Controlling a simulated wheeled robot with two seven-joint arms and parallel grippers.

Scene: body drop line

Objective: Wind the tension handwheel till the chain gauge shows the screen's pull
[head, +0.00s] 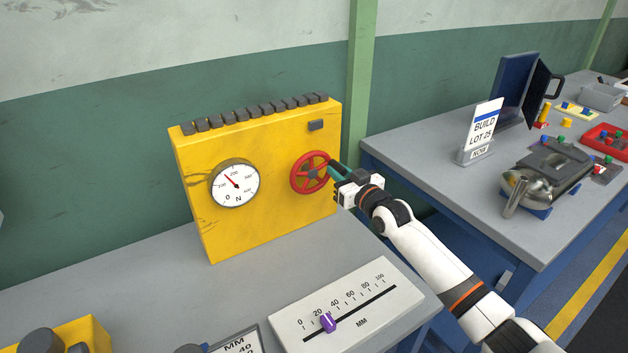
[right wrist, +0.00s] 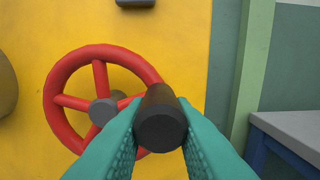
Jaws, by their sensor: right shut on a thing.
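The red handwheel (head: 296,180) is on the front of a yellow cabinet (head: 265,225). It also shows in the right wrist view (right wrist: 52,90), with its dark crank knob (right wrist: 160,118) at its right side. My right gripper (head: 336,172) is shut on this knob; its green fingers flank it in the right wrist view. The round white chain gauge (head: 236,196), marked N, is left of the wheel. Its red needle points up and left, seemingly between 100 and 200. No screen giving a pull figure is readable. My left gripper is not in view.
A slider scale (head: 350,310) marked MM lies in front, its purple pointer (head: 327,323) near 30. A card (head: 238,342) reading MM 40 is cut off at the bottom. A second bench (head: 450,165) with a BUILD LOT sign (head: 484,125) and several parts stands right.

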